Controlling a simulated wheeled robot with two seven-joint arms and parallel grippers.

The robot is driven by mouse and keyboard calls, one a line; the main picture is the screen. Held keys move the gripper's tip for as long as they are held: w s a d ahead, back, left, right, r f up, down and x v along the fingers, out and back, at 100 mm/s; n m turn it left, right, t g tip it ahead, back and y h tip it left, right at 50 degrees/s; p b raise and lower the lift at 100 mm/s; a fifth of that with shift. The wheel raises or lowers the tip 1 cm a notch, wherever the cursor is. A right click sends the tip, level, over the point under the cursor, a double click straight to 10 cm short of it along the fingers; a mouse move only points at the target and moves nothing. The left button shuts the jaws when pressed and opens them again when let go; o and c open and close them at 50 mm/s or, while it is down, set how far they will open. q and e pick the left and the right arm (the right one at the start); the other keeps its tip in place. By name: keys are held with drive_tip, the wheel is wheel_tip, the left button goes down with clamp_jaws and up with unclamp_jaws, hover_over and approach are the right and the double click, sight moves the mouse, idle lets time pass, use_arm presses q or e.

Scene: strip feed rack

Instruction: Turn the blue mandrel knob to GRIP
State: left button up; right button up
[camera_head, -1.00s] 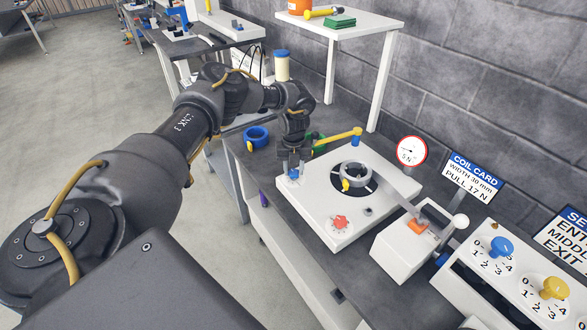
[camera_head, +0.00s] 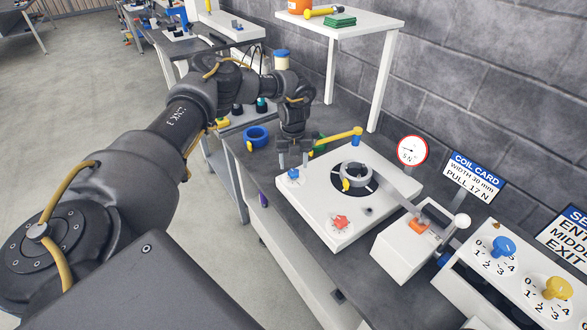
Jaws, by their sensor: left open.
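The blue mandrel knob (camera_head: 293,174) is small and sits on the back-left corner of the white feed plate (camera_head: 335,227). Its marks are too small to read, so I cannot tell its setting. My left gripper (camera_head: 294,160) points down just above the knob. Its two fingers are spread and nothing shows between them; the knob is visible below them. My right gripper is out of view.
A coil hub (camera_head: 356,178) and a red knob (camera_head: 341,222) share the plate. A yellow-ended arm (camera_head: 340,139) stands behind. A blue ring (camera_head: 257,137) lies to the left. A gauge (camera_head: 412,150) and a white clamp block (camera_head: 408,250) are to the right.

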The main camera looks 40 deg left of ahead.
sight(293, 172)
use_arm(q)
wheel_tip(293, 172, up, 8)
drive_tip(key=b, duration=0.1)
drive_tip(key=shift+b, duration=0.35)
drive_tip(key=shift+s+f, duration=0.1)
